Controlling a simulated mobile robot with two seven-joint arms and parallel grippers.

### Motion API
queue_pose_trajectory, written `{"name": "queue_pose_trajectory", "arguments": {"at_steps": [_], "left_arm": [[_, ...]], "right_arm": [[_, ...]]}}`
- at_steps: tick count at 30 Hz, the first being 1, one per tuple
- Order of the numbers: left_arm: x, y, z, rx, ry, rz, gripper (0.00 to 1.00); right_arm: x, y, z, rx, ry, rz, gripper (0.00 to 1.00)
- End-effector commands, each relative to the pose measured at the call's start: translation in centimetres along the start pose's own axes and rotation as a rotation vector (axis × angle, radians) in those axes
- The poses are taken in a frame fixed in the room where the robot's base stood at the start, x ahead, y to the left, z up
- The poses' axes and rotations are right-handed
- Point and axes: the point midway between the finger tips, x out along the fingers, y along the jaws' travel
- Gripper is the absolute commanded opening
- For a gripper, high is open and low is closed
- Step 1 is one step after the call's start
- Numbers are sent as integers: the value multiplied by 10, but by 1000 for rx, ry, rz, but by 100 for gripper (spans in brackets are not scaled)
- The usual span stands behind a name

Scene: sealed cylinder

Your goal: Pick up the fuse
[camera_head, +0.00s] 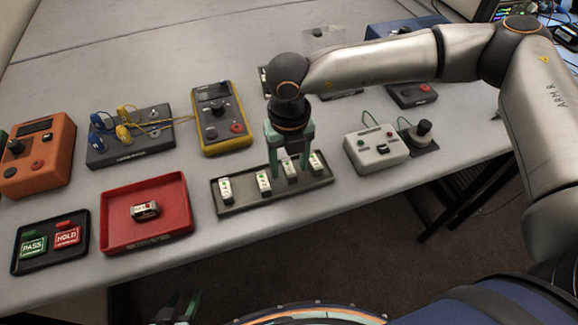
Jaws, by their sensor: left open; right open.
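Several small white fuse-like pieces with green marks stand in a row in a dark grey tray (243,207); one is the leftmost piece (225,190). Another small silver and white piece with a red mark (145,210) lies in a red tray (117,238). I cannot tell which piece the task calls the fuse. My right gripper (290,170) points down over the right half of the grey tray, open, its fingers by the third piece from the left. Whether they touch it is unclear. My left gripper (178,308) is open and empty at the bottom edge, off the table.
A black tray (48,262) with PASS and HOLD labels stands left of the red tray. Behind stand an orange box (38,160), a dark block with clips (132,150) and a yellow meter (220,115). A white box (375,150) stands right of the grey tray.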

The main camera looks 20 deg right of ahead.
Motion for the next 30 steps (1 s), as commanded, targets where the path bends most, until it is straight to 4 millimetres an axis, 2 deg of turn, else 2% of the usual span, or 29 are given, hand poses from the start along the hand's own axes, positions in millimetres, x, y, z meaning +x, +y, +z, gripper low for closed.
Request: {"name": "queue_pose_trajectory", "arguments": {"at_steps": [8,24,30], "left_arm": [[0,0,0,0,0,0,50],[0,0,0,0,0,0,50],[0,0,0,0,-1,0,50]], "right_arm": [[4,0,0,0,0,1,60],[3,0,0,0,0,1,0],[3,0,0,0,0,1,0]]}}
